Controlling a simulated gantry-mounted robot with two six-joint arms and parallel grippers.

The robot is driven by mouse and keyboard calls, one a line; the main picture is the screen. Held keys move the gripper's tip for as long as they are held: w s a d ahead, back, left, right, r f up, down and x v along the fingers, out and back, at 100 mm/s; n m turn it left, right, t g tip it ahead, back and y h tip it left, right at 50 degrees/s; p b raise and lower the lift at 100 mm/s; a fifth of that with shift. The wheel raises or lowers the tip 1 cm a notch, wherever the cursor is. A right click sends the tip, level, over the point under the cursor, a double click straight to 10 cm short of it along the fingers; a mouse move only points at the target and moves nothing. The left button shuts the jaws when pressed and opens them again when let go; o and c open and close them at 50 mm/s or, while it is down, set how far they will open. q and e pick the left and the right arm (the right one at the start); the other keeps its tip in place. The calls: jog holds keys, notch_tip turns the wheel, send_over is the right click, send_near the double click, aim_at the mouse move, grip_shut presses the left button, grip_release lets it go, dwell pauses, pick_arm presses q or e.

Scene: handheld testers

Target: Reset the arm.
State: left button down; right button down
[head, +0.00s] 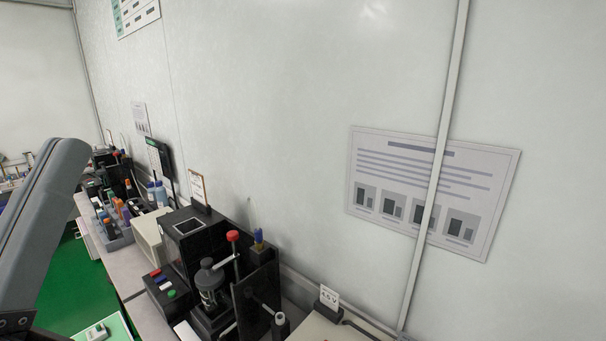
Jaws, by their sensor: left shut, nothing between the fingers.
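A grey link of my left arm (40,225) rises along the left side of the head view, with a dark joint at its lower end. No fingers of my left gripper can be made out in the frame. My right arm and right gripper are not in view. A small pale handheld device (96,332) lies on a light green surface at the bottom left, partly cut off by the frame edge.
A black bench machine (190,245) and a red-knobbed lever (233,237) stand against the wall. A black box with coloured buttons (168,294) is beside them. Bottles and a grey rack (118,240) stand farther back. Green floor (80,285) shows at left.

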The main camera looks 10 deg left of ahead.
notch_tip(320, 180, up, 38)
jog(key=p, duration=3.7)
jog(key=shift+p, duration=0.35)
